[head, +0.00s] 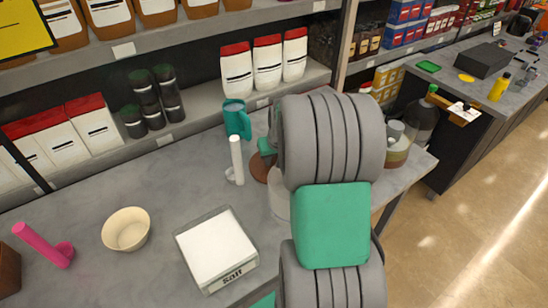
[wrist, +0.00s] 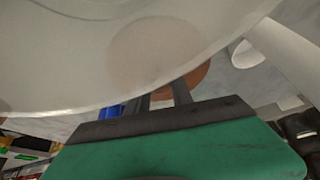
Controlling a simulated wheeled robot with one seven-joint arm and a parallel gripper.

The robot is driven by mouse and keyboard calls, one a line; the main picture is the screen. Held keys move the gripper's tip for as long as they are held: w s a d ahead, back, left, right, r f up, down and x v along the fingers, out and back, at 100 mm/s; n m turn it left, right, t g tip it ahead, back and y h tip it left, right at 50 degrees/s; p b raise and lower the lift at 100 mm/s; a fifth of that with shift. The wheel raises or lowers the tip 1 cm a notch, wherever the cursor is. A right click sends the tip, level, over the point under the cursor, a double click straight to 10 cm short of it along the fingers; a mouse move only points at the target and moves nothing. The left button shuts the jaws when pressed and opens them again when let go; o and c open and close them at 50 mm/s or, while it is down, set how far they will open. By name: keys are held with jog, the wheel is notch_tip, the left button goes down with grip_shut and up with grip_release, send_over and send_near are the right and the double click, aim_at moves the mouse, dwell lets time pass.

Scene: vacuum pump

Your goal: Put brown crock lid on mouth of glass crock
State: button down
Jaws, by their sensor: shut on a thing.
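The brown crock lid (head: 260,168) shows as a brown edge just left of my arm in the head view. In the wrist view the lid (wrist: 195,82) lies at the tips of my gripper (wrist: 164,97), which is shut on it. A large translucent glass wall, which looks like the glass crock (wrist: 60,60), fills the top of the wrist view, and part of the lid shows through it. In the head view a pale part of the crock (head: 279,203) shows beside my arm. My arm hides its mouth and most of the gripper, so I cannot tell whether lid and crock touch.
A white upright stand (head: 237,160) and a teal mug (head: 236,118) are close to the lid's left. A Salt box (head: 216,247), a cream bowl (head: 126,230) and a pink object (head: 45,246) stand nearer. Glass jars (head: 397,153) are at right. Shelves line the back.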

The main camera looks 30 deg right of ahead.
jog(key=shift+f, duration=0.1)
jog(key=c, duration=1.1)
grip_release()
